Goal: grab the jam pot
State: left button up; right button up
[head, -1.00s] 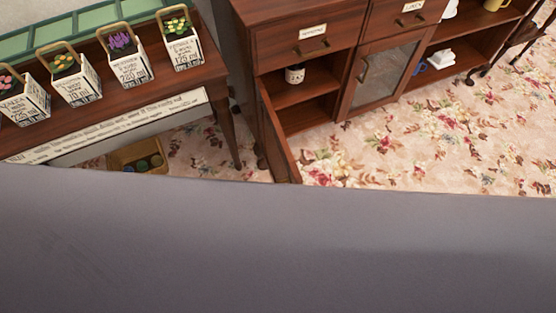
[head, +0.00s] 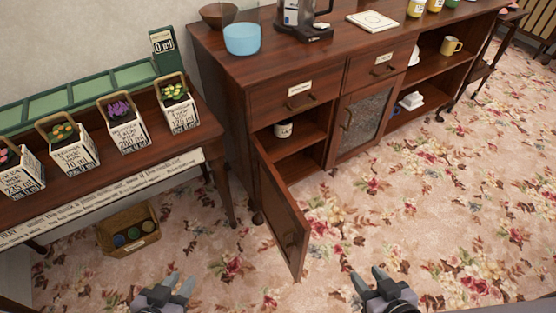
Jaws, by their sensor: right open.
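A small pale jar with a dark lid and a label, which looks like the jam pot (head: 283,128), stands on the upper shelf inside the wooden cabinet (head: 240,150). The cabinet's left door (head: 281,215) is swung open toward me. My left gripper (head: 179,284) is low in the view, left of the door, with its fingers apart and empty. My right gripper (head: 367,276) is at the bottom, right of the door, open and empty. Both are over the carpet, well short of the jar.
A glass-fronted door (head: 363,122) beside the open compartment is shut. A coffee maker (head: 302,18), a blue bowl (head: 242,39) and several jars stand on top. A side table (head: 205,130) with flower boxes is at left, with a wooden crate (head: 128,230) below. Carpet (head: 420,220) at right is clear.

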aim_at(280, 131)
jog(key=l, duration=0.45)
jog(key=k+l+u, duration=0.1)
jog(key=l, duration=0.75)
jog(key=i+l+u, duration=0.1)
jog(key=l, duration=0.3)
jog(key=i+l+u, duration=0.1)
jog(key=i+l, duration=0.4)
jog(key=l, duration=0.25)
jog(key=i+l+u, duration=0.1)
jog(key=i+l, duration=0.3)
jog(key=i, duration=0.2)
jog(key=i+l+u, duration=0.15)
jog(key=i+l, duration=0.3)
jog(key=i, duration=0.1)
